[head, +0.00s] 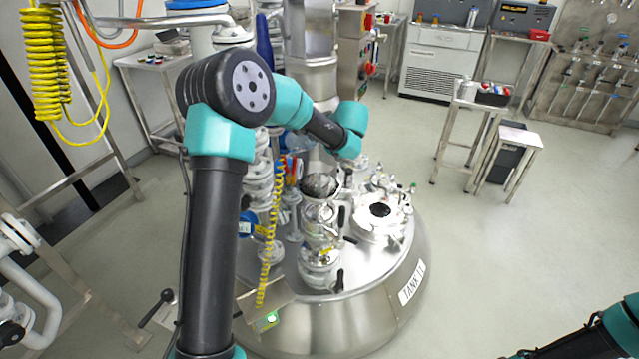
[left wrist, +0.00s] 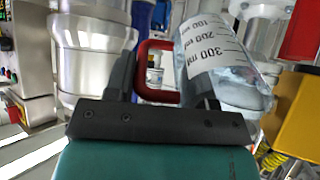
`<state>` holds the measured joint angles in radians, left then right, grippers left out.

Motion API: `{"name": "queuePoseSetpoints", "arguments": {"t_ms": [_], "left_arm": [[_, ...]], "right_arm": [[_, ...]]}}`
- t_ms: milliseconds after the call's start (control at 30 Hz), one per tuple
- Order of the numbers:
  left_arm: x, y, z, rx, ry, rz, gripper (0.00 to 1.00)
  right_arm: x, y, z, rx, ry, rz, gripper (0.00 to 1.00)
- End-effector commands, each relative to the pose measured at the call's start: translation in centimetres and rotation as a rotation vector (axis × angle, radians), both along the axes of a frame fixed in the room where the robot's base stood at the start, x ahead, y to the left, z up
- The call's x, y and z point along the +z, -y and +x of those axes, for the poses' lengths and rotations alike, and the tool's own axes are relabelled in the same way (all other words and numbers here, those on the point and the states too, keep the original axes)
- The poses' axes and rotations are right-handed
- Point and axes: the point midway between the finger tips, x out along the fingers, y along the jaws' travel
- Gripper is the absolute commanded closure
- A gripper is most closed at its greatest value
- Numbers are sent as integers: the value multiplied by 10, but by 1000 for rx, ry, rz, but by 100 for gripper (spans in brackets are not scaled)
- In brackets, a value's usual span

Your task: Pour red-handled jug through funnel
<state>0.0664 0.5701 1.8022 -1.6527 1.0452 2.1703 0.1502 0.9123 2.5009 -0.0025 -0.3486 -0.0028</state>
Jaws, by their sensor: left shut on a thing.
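The clear jug (left wrist: 222,60) with printed millilitre marks shows in the left wrist view, leaning in the picture. Clear liquid or glass shows at its lower end; I cannot tell which. Its red handle (left wrist: 154,47) lies between the two dark fingers of my left gripper (left wrist: 163,85), which is shut on it. A grey funnel (head: 320,185) stands on a glass port on top of the steel tank (head: 385,285), just below and left of my left wrist. My right arm shows at the lower right; its gripper is out of view.
A round lid with a dark centre (head: 380,210) and several fittings crowd the tank top. A yellow coiled hose (head: 272,245) hangs left of the funnel. White pipework (head: 262,165) stands behind. The floor right of the tank is clear.

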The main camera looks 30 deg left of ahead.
Motion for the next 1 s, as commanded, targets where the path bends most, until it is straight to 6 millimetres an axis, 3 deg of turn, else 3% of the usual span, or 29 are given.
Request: {"name": "queuePoseSetpoints", "arguments": {"t_ms": [300,567,1000], "left_arm": [[9,-1,0,0,-50,-123,84],[3,-5,1,2,-96,-224,84],[-24,-19,7,3,-174,-393,84]], "right_arm": [[0,0,0,0,0,0,49],[0,0,0,0,0,0,49],[0,0,0,0,0,0,49]]}}
